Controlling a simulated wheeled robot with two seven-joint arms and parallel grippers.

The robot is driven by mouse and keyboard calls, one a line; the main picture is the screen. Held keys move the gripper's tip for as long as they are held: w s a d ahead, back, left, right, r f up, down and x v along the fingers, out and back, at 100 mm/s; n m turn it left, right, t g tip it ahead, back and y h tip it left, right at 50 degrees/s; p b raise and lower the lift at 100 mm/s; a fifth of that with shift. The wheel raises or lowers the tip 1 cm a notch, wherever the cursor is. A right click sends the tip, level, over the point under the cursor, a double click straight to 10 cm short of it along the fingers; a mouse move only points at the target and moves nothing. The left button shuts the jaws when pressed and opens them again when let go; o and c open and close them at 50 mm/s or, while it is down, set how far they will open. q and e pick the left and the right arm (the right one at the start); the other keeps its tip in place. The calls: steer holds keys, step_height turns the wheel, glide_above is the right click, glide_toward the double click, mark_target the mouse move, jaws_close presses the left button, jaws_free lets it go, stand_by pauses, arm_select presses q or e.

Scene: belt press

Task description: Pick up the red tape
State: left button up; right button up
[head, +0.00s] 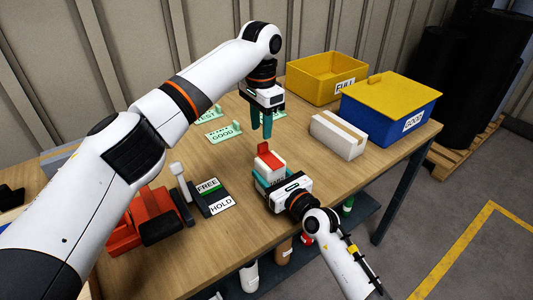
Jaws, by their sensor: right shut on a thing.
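My left gripper (261,133) points down, empty, just above and behind the red piece. Its two teal fingers are apart with a narrow gap, and it does not appear to touch the red piece.
A red-orange press (126,229) and a FREE/HOLD board (212,200) are at left. Green GOOD (224,135) and TEST (206,114) stands are behind. A white box (338,137), yellow FULL bin (310,80) and blue GOOD box (385,119) with yellow lid stand at back right.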

mark_target(263, 143)
arm_select(q)
step_height(263, 143, down, 6)
steer(key=shift+d+r, duration=0.1)
steer(key=shift+d, duration=0.05)
steer(key=shift+c, duration=0.2)
jaws_close()
